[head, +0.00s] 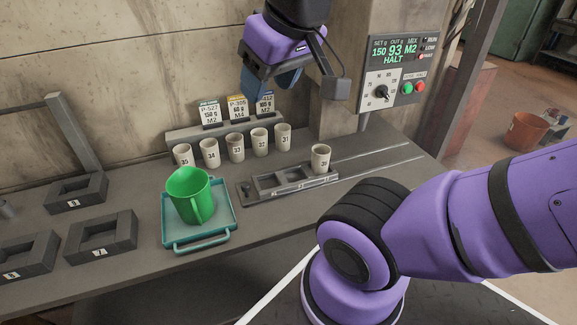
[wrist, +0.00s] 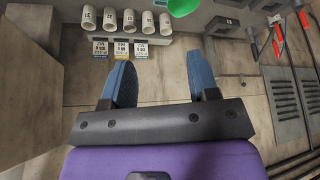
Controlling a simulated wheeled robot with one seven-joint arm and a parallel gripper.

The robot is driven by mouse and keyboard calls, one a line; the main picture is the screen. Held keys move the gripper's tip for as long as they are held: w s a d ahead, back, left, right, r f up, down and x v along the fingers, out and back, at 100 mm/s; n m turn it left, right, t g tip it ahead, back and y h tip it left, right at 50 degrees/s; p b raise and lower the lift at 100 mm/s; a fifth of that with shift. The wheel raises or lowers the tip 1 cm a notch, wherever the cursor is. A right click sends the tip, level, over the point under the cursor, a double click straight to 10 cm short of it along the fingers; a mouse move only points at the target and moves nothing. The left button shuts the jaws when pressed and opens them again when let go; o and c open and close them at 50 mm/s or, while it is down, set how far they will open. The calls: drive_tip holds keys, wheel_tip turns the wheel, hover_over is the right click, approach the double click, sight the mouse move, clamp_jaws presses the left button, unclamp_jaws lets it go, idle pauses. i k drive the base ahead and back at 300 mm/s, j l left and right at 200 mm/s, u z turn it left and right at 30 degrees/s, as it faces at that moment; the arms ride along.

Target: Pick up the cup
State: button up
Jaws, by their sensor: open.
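Several cream cups with dark numbers stand upright in a row on the bench, such as one cup (head: 236,149) in the middle. Another cream cup (head: 320,159) stands apart at the right end of a grey metal fixture (head: 262,194). Cups in the row also show at the top of the wrist view, such as one cup (wrist: 129,21). A green jug with a handle (head: 188,193) stands on a teal tray (head: 222,237). My gripper (head: 286,86) is open and empty, raised above and behind the cups. Its two blue fingers (wrist: 162,76) are apart with only wall and floor between them.
Three label cards (head: 238,108) stand on a ledge behind the cups. A control box (head: 392,75) reading HALT is on the wall at right. Dark numbered blocks (head: 100,236) lie at left. My arm covers the lower right.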

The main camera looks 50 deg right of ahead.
sight(320, 153)
drive_tip(key=k+l+z, duration=0.1)
drive_tip(key=l+z, duration=0.35)
drive_tip(key=l, duration=0.45)
drive_tip(key=l+z, duration=0.5)
drive_tip(key=l, duration=0.35)
drive_tip(key=i, duration=0.05)
